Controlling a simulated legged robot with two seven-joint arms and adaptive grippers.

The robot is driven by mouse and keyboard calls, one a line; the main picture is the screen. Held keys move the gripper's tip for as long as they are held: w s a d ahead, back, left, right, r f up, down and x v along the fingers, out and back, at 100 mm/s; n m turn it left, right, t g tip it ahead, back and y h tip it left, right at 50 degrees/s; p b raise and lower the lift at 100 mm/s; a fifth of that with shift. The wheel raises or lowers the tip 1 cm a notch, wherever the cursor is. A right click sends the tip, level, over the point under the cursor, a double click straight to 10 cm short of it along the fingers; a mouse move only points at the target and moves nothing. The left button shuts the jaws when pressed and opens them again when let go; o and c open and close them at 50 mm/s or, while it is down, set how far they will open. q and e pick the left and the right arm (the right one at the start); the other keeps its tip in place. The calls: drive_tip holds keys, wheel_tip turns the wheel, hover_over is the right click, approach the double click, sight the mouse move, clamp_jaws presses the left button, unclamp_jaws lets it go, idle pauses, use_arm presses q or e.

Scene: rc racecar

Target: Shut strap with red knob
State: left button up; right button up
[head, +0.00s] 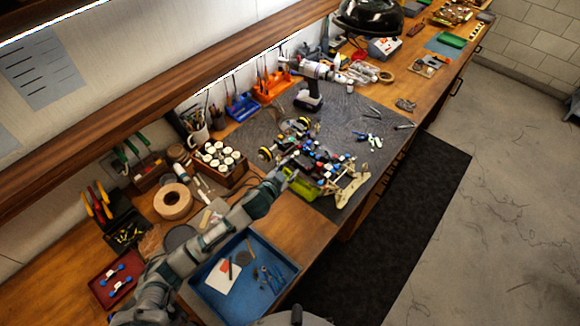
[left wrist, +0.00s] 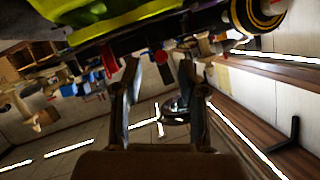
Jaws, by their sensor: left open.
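The rc racecar (head: 322,167) sits on the dark mat (head: 345,112) of the workbench, with cream, yellow-green, blue and red parts. My left gripper (head: 285,178) is at the car's near left side, by the yellow-green piece. In the left wrist view, my left gripper (left wrist: 159,68) is open, with a finger on either side of a small red knob (left wrist: 162,57) under the car's dark edge. I cannot tell whether the fingers touch it. The strap is not clear in either view. My right gripper is not in view.
A blue tray (head: 287,263) with tools stands near my left arm. A tape roll (head: 173,201) and a wooden box of white-topped bottles (head: 237,180) stand left of the car. A drill (head: 308,98) stands behind it. The mat right of the car is partly free.

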use_arm(q)
drive_tip(key=shift+x, duration=1.1)
drive_tip(key=shift+s+a, duration=0.1)
drive_tip(key=shift+c, duration=0.2)
clamp_jaws()
